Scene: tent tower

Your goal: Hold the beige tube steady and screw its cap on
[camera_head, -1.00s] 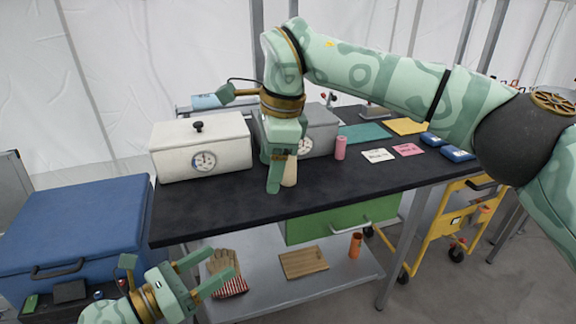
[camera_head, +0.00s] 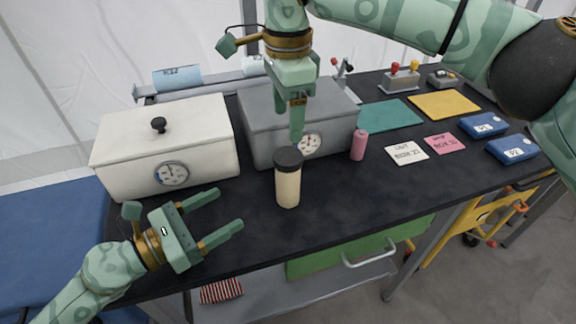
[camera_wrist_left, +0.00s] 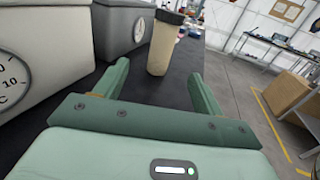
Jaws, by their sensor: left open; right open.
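The beige tube (camera_head: 288,187) stands upright on the black table with its dark cap (camera_head: 289,158) sitting on top. In the left wrist view the tube (camera_wrist_left: 162,50) and its cap (camera_wrist_left: 170,17) show ahead, beyond the fingertips. My left gripper (camera_head: 230,209) is open and empty, low over the table to the left of the tube, fingers pointing at it. My right gripper (camera_head: 297,136) hangs pointing down just above and behind the cap. Its fingers overlap in this view, and whether it touches the cap cannot be told.
A white box with a dial (camera_head: 165,147) stands left, a grey box with a dial (camera_head: 258,130) behind the tube. The table in front of the tube is clear.

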